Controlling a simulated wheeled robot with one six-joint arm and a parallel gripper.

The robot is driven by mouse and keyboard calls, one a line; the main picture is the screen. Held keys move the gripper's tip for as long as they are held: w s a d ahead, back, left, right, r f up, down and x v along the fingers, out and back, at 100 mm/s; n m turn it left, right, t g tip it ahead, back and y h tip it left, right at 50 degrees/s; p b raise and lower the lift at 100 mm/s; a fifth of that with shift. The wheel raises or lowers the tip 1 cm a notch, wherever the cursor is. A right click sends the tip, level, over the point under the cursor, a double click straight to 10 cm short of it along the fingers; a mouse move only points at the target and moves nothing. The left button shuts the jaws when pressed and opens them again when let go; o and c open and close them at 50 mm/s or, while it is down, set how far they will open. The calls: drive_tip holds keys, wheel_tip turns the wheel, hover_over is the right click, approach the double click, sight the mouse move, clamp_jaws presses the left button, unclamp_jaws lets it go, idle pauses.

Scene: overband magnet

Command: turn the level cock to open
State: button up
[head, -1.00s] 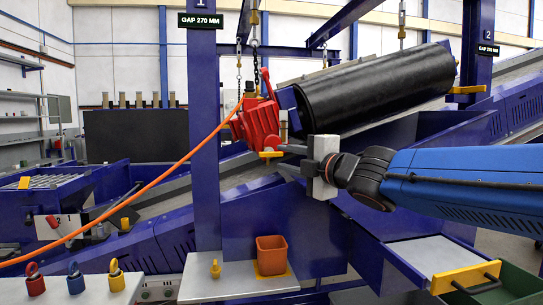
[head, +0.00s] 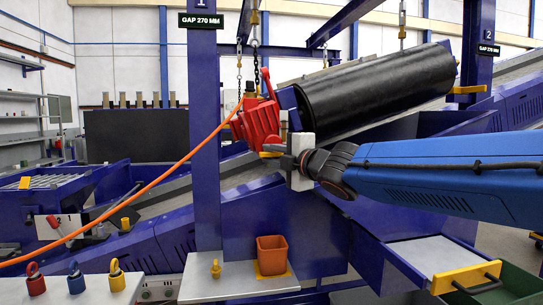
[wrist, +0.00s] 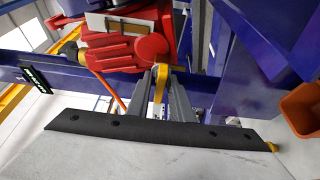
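The level cock's yellow lever (head: 271,154) sits low on the red gear unit (head: 257,122), left of the black roller. In the wrist view the yellow lever (wrist: 160,84) points down from the red housing (wrist: 125,48). My gripper (wrist: 161,92) has one grey finger on each side of the lever, apart from each other, with narrow gaps beside it. In the head view my gripper (head: 275,149) reaches the lever from the right and covers part of it. Whether a finger touches the lever is hard to tell.
The large black roller (head: 375,90) is behind my arm. A blue post (head: 206,150) stands left of the gear unit, and an orange hose (head: 130,196) runs down leftward. An orange bin (head: 271,255) stands on a grey shelf (head: 235,285) below.

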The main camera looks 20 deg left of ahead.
clamp_jaws()
drive_tip(key=shift+o, duration=2.4)
unclamp_jaws()
drive_tip(key=v, duration=1.7)
drive_tip(key=shift+d, duration=0.15)
drive_tip(key=shift+s, duration=0.1)
